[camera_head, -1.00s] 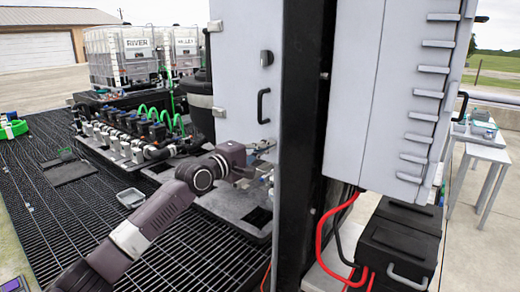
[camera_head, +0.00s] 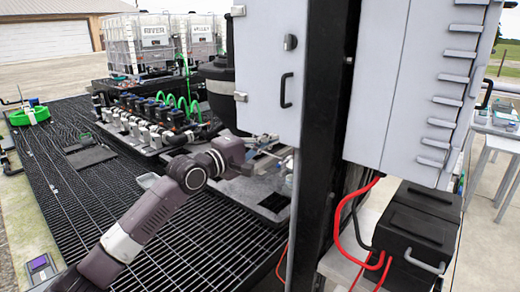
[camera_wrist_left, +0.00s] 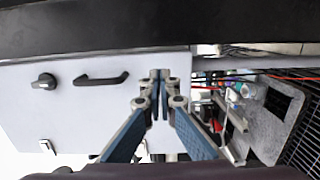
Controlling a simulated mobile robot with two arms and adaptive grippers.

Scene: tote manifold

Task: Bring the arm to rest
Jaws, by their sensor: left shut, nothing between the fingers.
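My left arm comes in from the lower left in the head view and reaches over the black grating. My right gripper is in neither view.
A black post (camera_head: 325,130) stands right of the gripper. A manifold with blue-topped valves (camera_head: 150,112) and green hoses lies behind the arm. A black box (camera_head: 418,232) with red cables sits at right. The black grating (camera_head: 75,200) has open room at left.

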